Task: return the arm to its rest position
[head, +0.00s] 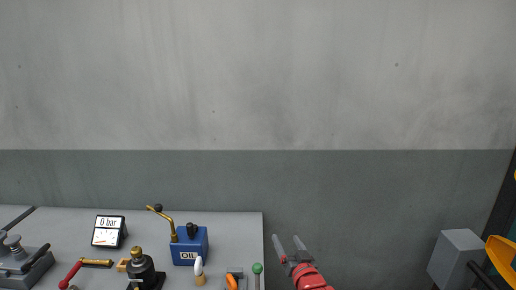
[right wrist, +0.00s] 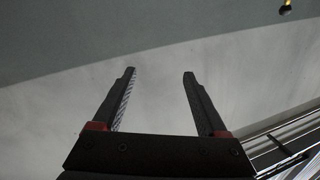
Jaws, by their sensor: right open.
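My right gripper (head: 288,244) shows in the head view just past the right edge of the grey table (head: 230,222). Its fingers are apart and nothing is between them. In the right wrist view the two dark fingers (right wrist: 159,76) are spread and empty, with a plain grey surface behind them. The red part of my right arm comes up from the bottom edge of the head view. My left gripper is not in view.
A grey box (head: 457,256) stands at the right.

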